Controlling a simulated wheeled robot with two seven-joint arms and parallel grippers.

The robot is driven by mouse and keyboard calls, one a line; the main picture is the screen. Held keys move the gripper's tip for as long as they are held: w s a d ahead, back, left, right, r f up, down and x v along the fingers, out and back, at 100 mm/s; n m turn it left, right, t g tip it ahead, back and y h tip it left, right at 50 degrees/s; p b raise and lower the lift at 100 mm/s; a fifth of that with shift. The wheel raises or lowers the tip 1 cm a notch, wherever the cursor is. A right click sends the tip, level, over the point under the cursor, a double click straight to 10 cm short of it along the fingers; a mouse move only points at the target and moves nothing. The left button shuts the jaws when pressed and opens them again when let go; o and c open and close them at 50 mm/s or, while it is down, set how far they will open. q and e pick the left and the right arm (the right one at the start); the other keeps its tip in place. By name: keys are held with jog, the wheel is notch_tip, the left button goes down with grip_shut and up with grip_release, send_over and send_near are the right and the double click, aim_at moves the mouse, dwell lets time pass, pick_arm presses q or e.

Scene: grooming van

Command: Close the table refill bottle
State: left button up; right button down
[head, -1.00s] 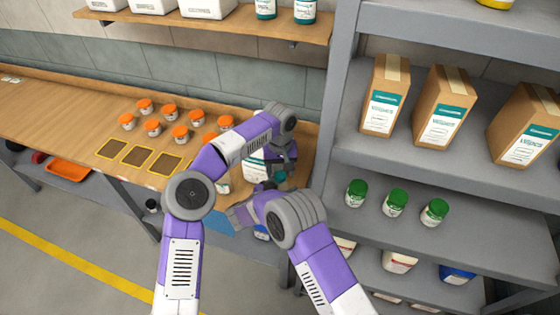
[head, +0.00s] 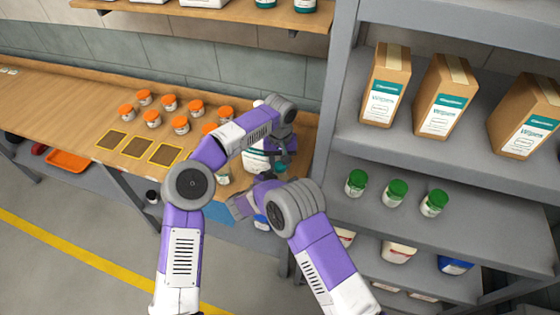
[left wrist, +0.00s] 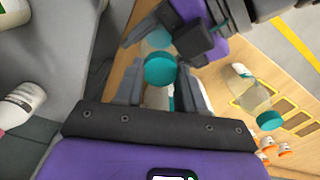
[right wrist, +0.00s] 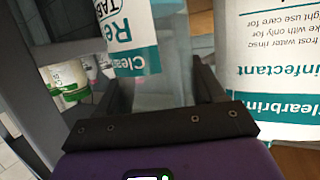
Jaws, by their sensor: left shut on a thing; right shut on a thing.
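The teal cap (left wrist: 160,71) shows between the fingers of my left gripper (left wrist: 158,80) in the left wrist view, and that gripper is shut on it. My right gripper (right wrist: 166,85) is shut on the translucent table refill bottle (right wrist: 165,70). Just past the cap, a pale teal part of the bottle (left wrist: 158,38) shows by the right gripper's fingers. The cap and bottle are close together; I cannot tell whether the cap is seated. In the head view my arms hide both.
A large white bottle with a teal-banded label (right wrist: 275,70) stands close by on the bench (head: 60,90). Several orange-lidded jars (head: 153,118) and yellow-edged dark squares (head: 138,147) are to the left. Green-lidded jars (head: 395,193) and boxes (head: 447,95) fill the right rack.

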pick_arm(q)
jog(key=m, duration=1)
jog(key=shift+m, duration=0.3)
jog(key=o, duration=1.3)
jog(key=shift+c, duration=0.2)
notch_tip(320, 180, up, 12)
